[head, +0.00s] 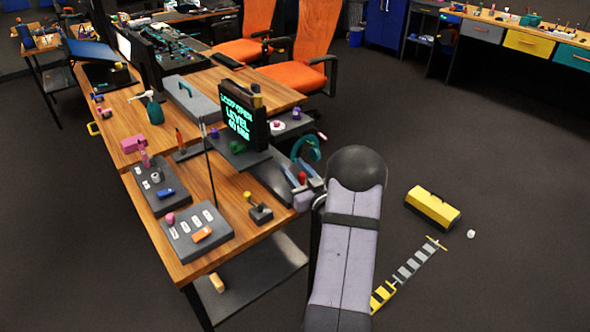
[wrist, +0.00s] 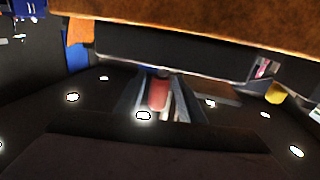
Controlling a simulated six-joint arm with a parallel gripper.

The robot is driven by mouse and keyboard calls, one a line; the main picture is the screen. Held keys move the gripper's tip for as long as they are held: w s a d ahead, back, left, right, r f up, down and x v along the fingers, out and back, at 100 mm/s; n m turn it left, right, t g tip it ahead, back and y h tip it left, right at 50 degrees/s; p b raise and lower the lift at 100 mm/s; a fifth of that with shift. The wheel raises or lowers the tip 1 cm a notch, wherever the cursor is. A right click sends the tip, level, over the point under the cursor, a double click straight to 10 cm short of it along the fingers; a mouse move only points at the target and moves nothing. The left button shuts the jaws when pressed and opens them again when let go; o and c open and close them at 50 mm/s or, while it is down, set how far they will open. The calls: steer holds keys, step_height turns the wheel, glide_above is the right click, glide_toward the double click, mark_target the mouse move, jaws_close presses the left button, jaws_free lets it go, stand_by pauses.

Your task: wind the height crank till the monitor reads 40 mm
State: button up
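The monitor (head: 240,120) stands on a dark block at the table's right side; its green text seems to read "LOOP OPEN, LEVEL, 40 MM". A red knob (head: 302,177), which looks like the crank's handle, is low at the table's right edge. A red upright piece also shows in the wrist view (wrist: 158,95). My gripper (wrist: 160,100) is at this red piece, with grey finger-like parts on either side of it. Whether they press on it is not clear. In the head view my arm hides most of the gripper and the crank's body.
A teal arc-shaped part (head: 306,148) rises just behind the red knob. Panels with buttons (head: 195,230) and a small yellow-topped lever (head: 258,208) are on the wooden table (head: 180,95). Orange chairs (head: 300,70) stand behind. A yellow box (head: 432,207) lies on the floor at right.

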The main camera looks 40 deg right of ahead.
mark_target(303, 179)
steer(key=shift+s+a+b, duration=0.1)
steer(key=shift+s+a, duration=0.15)
steer(key=shift+s, duration=0.95)
steer(key=shift+s+a+b, duration=0.15)
steer(key=shift+s+a, duration=0.05)
steer(key=shift+s, duration=1)
steer(key=shift+s+a+b, duration=0.1)
steer(key=shift+s+a, duration=0.15)
steer(key=shift+s, duration=0.95)
